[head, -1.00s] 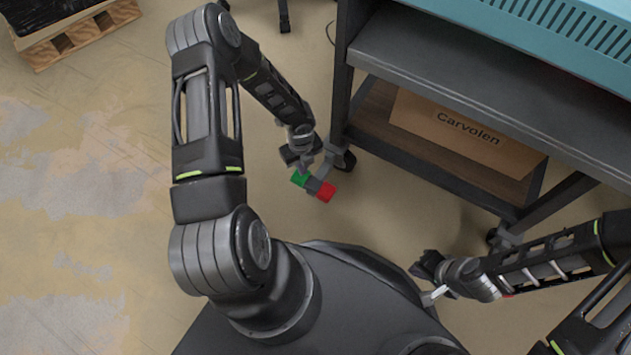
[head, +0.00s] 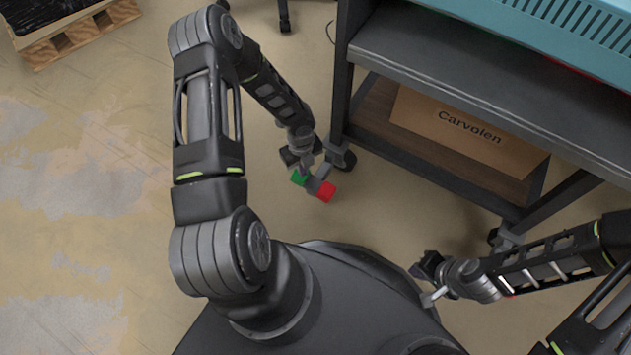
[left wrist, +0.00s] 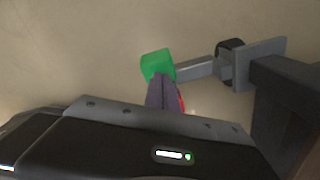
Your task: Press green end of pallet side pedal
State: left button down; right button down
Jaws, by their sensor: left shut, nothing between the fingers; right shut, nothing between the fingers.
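The pedal has a green end (head: 299,178) on the left and a red end (head: 326,192) on the right, with a grey middle. It sits low by the cart's near-left leg. In the left wrist view the green end (left wrist: 157,65) stands clear, while the red end (left wrist: 181,101) is mostly hidden. My left gripper (head: 307,171) is shut and empty, right at the pedal close to the green end. In the left wrist view its closed fingers (left wrist: 158,88) point at the green end; I cannot tell whether they touch it. My right gripper (head: 427,297) is shut and empty, away at the lower right.
A dark cart (head: 440,68) stands at the upper right, with a teal unit (head: 560,38) on top and a cardboard box (head: 465,133) on its lower shelf. A wooden pallet (head: 82,36) lies at the upper left. The floor at left is clear.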

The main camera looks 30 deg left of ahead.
pick_arm(q)
jog(key=shift+f, duration=0.3)
notch_tip(320, 180, up, 7)
jog(key=p, duration=0.5)
jog(key=shift+r+p, duration=0.1)
jog(key=shift+p, duration=0.25)
dwell(0.5)
